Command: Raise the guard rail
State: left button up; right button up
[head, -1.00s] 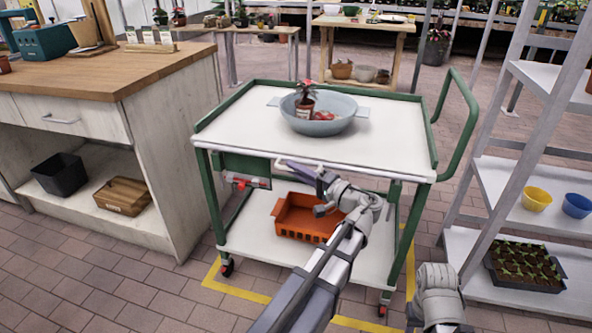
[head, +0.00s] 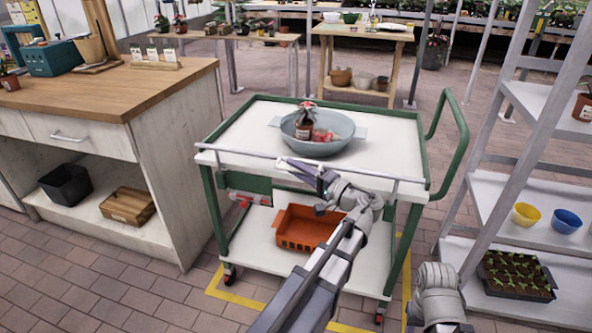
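The guard rail (head: 238,152) is a thin grey bar along the near edge of the green-and-white cart (head: 240,128). It runs level with or slightly above the cart's top, from the left corner to the right corner. My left gripper (head: 300,170) is at the middle of the rail and seems to touch it. It hides part of the rail, and its finger gap cannot be made out. My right arm shows only in part at the lower right; its gripper is not visible.
A blue-grey basin (head: 338,146) with a potted plant (head: 304,124) stands on the cart's top. An orange crate (head: 300,228) is on its lower shelf. A wooden-topped counter (head: 120,88) is at left, a white shelf rack (head: 520,185) at right.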

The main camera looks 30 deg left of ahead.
pick_arm(q)
jog(key=shift+o, duration=1.4)
jog(key=s+d, duration=0.1)
jog(key=d, duration=0.6)
jog(key=shift+d+f+b, duration=0.35)
jog(key=shift+s, duration=0.15)
jog(key=s+d+f+m+g+h, duration=0.1)
jog(key=s+d+f+h, duration=0.25)
jog(key=f, duration=0.35)
jog(key=s+d+f+m+h, duration=0.1)
jog(key=s+d+f+h, duration=0.1)
jog(key=f+h, duration=0.35)
jog(key=s+d+f+m+g+h, duration=0.1)
jog(key=s+d+f+h, duration=0.35)
jog(key=d, duration=0.35)
jog(key=s+d+f+m+g+h, duration=0.1)
jog(key=s+d+f+h, duration=0.2)
jog(key=s+d+f, duration=0.4)
notch_tip(320, 180, up, 32)
jog(key=w+d+p, duration=0.1)
jog(key=d+p, duration=0.1)
jog(key=p, duration=2.9)
jog(key=shift+w+h, duration=0.4)
jog(key=shift+h, duration=0.05)
